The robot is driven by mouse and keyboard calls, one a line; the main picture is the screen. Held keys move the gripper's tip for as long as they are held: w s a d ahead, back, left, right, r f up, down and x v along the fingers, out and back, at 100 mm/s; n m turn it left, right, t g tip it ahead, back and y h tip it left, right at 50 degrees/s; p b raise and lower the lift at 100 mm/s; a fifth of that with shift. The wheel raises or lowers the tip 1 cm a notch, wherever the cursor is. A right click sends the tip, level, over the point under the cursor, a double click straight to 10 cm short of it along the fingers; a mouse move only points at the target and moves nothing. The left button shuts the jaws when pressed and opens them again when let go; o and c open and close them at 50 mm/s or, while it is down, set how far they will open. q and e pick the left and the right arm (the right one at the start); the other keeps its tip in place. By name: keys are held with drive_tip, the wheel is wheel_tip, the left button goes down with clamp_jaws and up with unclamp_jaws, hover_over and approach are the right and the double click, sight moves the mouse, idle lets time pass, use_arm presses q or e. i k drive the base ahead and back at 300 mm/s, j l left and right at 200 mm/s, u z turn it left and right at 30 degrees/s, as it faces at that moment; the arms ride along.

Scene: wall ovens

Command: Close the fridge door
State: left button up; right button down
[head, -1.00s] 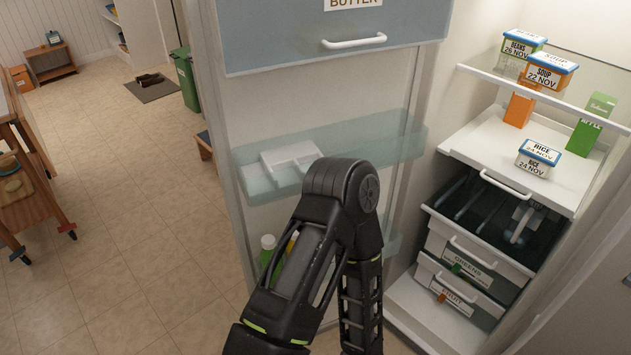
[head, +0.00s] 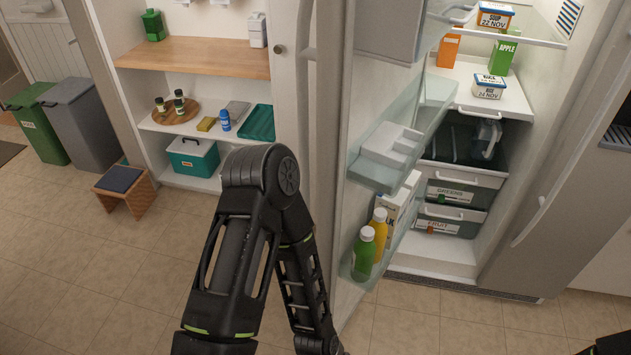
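The fridge door (head: 335,160) stands open in the head view and is seen at a steep angle. Its inner side faces right, towards the lit fridge interior (head: 470,160). Its clear upper shelf (head: 375,178) carries a white holder, and the lower one holds a green bottle (head: 364,254), a yellow bottle (head: 376,233) and a carton (head: 399,204). My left arm is bent in front of the door, its forearm running down past the bottom edge. Neither gripper shows. Only a small dark part of my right arm is at the bottom right corner.
Left of the door is an open cupboard (head: 200,50) with a wooden shelf and a teal box (head: 193,157). A step stool (head: 124,192) and bins (head: 80,120) stand further left. The tiled floor (head: 90,275) at front left is clear. Fridge drawers (head: 450,215) are inside.

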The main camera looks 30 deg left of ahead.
sight(369, 77)
drive_tip(key=j+z, duration=0.25)
drive_tip(key=j, duration=0.85)
drive_tip(key=j+z, duration=0.25)
drive_tip(key=j, duration=0.9)
